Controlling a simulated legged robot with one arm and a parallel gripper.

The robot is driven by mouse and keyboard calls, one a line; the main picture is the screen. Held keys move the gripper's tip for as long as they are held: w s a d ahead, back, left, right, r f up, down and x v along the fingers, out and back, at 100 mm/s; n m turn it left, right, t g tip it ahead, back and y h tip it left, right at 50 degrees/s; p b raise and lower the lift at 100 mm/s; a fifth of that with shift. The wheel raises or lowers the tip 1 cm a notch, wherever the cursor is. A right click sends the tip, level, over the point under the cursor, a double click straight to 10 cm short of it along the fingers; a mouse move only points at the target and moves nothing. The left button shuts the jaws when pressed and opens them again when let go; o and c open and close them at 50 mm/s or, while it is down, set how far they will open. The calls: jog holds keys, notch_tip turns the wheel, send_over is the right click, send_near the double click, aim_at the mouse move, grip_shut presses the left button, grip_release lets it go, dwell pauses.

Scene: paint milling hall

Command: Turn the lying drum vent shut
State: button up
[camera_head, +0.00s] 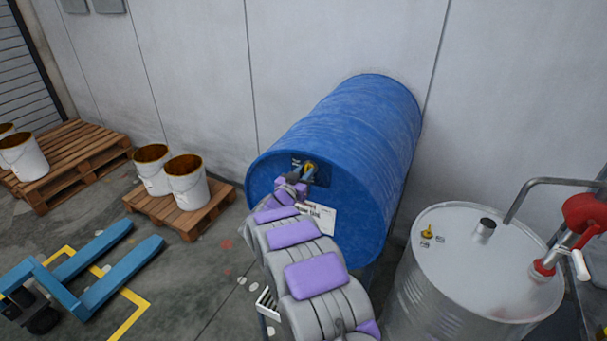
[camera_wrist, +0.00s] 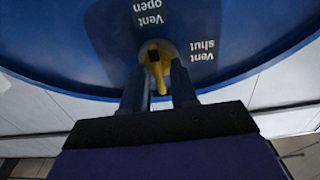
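The blue drum (camera_head: 350,140) lies on its side, its round end facing me. A yellow vent lever (camera_head: 309,168) sits on a dark plate high on that end. In the wrist view the yellow lever (camera_wrist: 158,68) lies between the two fingers of my gripper (camera_wrist: 160,80). The fingers straddle it with narrow gaps beside its lower part, so my gripper looks open around it. White labels "Vent open" (camera_wrist: 147,12) and "Vent shut" (camera_wrist: 202,50) appear upside down. In the head view my gripper (camera_head: 298,182) is at the vent, and my arm hides part of the drum end.
An upright steel drum (camera_head: 430,285) with a red hand pump (camera_head: 583,215) stands at right. White buckets (camera_head: 187,182) stand on a small pallet (camera_head: 190,215) at left, near a blue pallet truck (camera_head: 85,275). A grey wall (camera_head: 200,80) is behind the blue drum.

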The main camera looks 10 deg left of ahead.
grip_shut()
jog(key=shift+m+b, duration=0.3)
jog(key=m+b, duration=1)
jog(key=m, duration=0.1)
jog(key=f+m+b, duration=0.1)
jog(key=m+b, duration=0.4)
jog(key=m, duration=0.1)
jog(key=shift+s+d, duration=0.1)
jog(key=shift+d, duration=0.1)
jog(key=shift+m+b, duration=0.3)
jog(key=shift+o, duration=0.3)
grip_release()
jog(key=shift+o, duration=0.6)
jog(key=shift+r, duration=0.1)
